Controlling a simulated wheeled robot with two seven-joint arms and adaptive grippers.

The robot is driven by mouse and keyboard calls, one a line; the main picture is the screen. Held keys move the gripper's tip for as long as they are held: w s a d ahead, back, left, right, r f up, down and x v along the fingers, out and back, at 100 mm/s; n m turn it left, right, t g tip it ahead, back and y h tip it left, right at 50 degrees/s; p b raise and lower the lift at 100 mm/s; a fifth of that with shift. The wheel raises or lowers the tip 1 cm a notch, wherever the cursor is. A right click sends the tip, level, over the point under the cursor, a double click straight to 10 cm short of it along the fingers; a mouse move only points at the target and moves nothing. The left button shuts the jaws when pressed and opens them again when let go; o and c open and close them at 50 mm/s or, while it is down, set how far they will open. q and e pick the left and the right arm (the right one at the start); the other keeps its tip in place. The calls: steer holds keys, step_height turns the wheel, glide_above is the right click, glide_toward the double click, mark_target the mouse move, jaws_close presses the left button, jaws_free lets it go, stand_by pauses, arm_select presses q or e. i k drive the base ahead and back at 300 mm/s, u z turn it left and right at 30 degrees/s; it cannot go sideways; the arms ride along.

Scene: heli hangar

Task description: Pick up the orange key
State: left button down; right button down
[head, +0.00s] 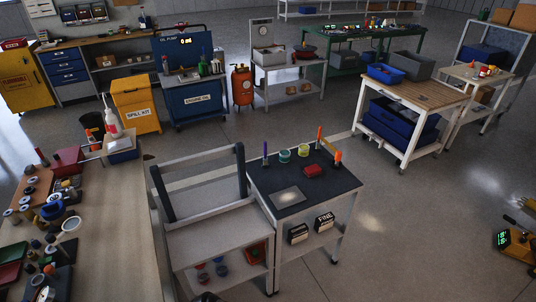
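I cannot make out an orange key for certain. On the dark-topped table (325,190) near the middle, one slim orange upright item (319,133) stands at the back edge. A second orange item (338,158) stands at the right edge. Both are too small to tell what they are. A red block (312,170) lies between them and a flat light plate (288,197). Neither of my grippers shows in the head view.
A purple upright item (265,152) and two small jars (284,156) share that table. A grey shelf cart (215,240) adjoins its left side. A cluttered bench (115,235) is at left. A wooden-topped table (415,92) is at right. Open floor (400,235) lies right of the dark-topped table.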

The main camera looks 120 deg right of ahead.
mark_target(338, 154)
steer(key=z, duration=4.55)
